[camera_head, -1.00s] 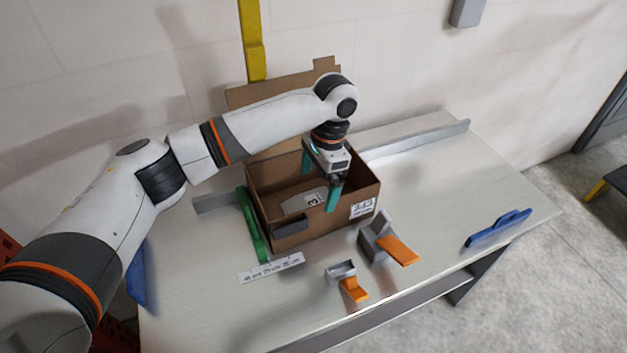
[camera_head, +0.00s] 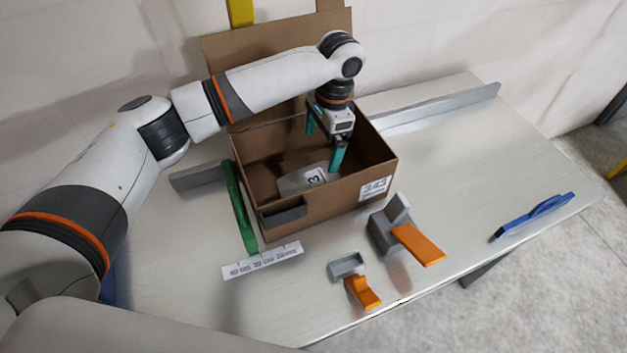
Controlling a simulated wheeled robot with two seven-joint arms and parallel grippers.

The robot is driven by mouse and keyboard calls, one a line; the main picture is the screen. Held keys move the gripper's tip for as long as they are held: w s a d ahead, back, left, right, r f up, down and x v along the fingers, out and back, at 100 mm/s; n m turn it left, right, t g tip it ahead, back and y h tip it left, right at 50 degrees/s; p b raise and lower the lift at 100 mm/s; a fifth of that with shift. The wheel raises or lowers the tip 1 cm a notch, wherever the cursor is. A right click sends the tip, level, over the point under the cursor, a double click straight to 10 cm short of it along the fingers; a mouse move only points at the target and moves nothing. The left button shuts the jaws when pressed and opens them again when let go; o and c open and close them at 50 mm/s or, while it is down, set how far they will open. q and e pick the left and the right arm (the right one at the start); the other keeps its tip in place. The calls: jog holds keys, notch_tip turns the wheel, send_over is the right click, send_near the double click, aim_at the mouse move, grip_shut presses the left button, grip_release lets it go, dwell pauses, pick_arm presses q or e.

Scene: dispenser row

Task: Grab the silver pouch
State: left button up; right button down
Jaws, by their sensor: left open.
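The silver pouch (camera_head: 300,181), grey with a dark number on a pale patch, lies on the floor of the open cardboard box (camera_head: 330,210). My left gripper (camera_head: 325,142) reaches down into the box from above, with its two teal fingers spread apart and nothing between them. The nearer finger shows in front of the pouch's right end; I cannot tell whether it touches. The far finger is near the box's back. My right gripper is not in view.
A grey and orange dispenser (camera_head: 405,238) and a smaller one (camera_head: 354,277) stand in front of the box. A green handle (camera_head: 240,208) is at its left, a label strip (camera_head: 262,260) before it. A blue handle (camera_head: 534,216) lies right.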

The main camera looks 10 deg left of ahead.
pick_arm(q)
send_over(310, 181)
jog(key=d, duration=0.2)
jog(key=f, duration=0.5)
jog(key=shift+w+a+p, duration=0.2)
jog(key=shift+a+p, duration=0.05)
jog(key=shift+p, duration=0.1)
jog(key=shift+w+a+f, duration=0.1)
jog(key=shift+f, duration=0.5)
jog(key=f, duration=0.1)
jog(key=a+f+p, duration=0.1)
jog(key=f, duration=0.1)
jog(key=shift+s+f, duration=0.2)
jog(key=shift+a+f, duration=0.1)
jog(key=shift+f, duration=0.5)
jog(key=c, duration=0.9)
